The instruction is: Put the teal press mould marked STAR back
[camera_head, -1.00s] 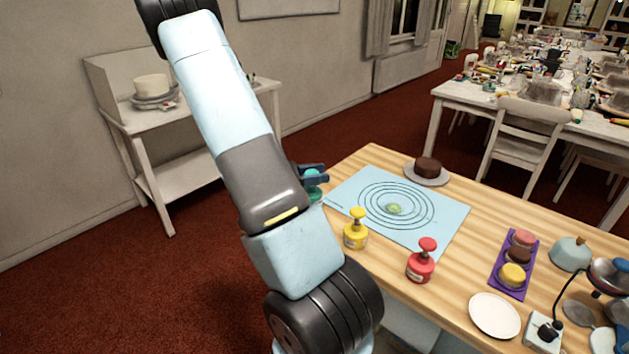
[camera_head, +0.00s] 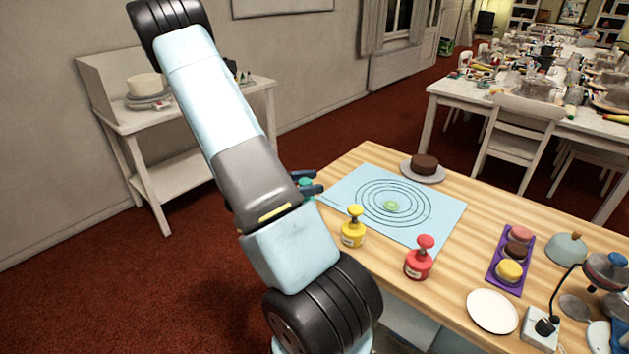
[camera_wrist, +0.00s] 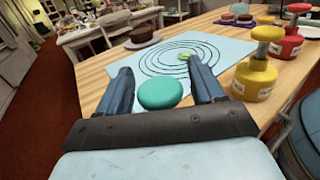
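The teal press mould shows as a round teal knob between the two fingers of my gripper in the wrist view (camera_wrist: 160,93). A gap shows between the knob and the fingers, so my gripper (camera_wrist: 160,75) looks open around it. The mould's body and any STAR mark are hidden. In the head view my gripper (camera_head: 307,182) is at the left edge of the table, with a little teal between its fingers. A yellow press mould (camera_head: 353,229) and a red press mould (camera_head: 419,260) stand upright to the right, along the front of the blue mat (camera_head: 447,215).
A small green piece (camera_head: 391,206) lies on the mat's rings. A chocolate cake (camera_head: 425,164) on a plate is behind it. A purple tray (camera_head: 497,268) of small cakes and an empty white plate (camera_head: 492,311) are to the right. Bare wood lies between the moulds and tray.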

